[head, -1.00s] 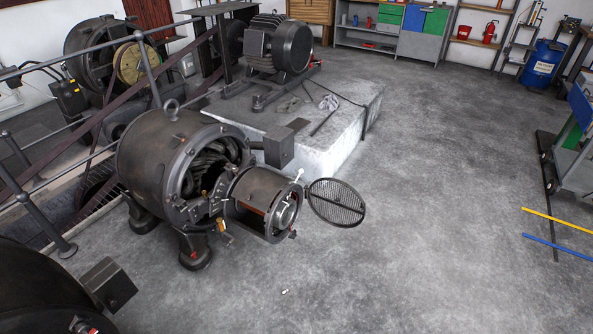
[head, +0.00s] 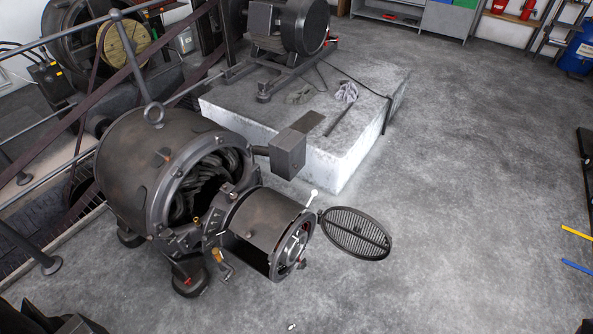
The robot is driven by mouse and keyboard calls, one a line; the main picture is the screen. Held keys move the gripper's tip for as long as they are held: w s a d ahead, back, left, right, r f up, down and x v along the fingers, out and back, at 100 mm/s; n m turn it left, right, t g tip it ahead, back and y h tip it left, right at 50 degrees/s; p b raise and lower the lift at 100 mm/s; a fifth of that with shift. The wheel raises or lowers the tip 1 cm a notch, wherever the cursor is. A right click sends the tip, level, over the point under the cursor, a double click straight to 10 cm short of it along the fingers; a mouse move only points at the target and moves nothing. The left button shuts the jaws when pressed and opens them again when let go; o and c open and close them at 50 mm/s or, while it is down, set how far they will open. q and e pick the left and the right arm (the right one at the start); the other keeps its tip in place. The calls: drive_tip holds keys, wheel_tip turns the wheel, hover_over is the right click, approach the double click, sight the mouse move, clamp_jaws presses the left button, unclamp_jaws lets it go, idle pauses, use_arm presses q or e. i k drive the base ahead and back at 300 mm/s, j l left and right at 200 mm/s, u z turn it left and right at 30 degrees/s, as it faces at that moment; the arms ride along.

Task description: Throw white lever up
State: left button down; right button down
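The white lever (head: 312,195) is a short pale handle with a rounded tip. It sticks up at the upper right edge of the open end of the dynamo's small front cylinder (head: 268,222), beside the hinged round grille cover (head: 356,234). The cover stands swung open to the right. The large dark dynamo body (head: 140,175) is behind and left of the cylinder, with coils visible in its opening.
A pale concrete block (head: 365,145) carrying an electric motor (head: 290,25) stands behind the dynamo. Metal railings (head: 130,55) and belts run along the left. Yellow (head: 577,232) and blue (head: 577,266) bars lie at the right edge.

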sight(314, 191)
drive_tip(key=i, duration=0.5)
drive_tip(key=i+l, duration=0.4)
drive_tip(key=l+u, duration=0.05)
drive_tip(key=l, duration=0.05)
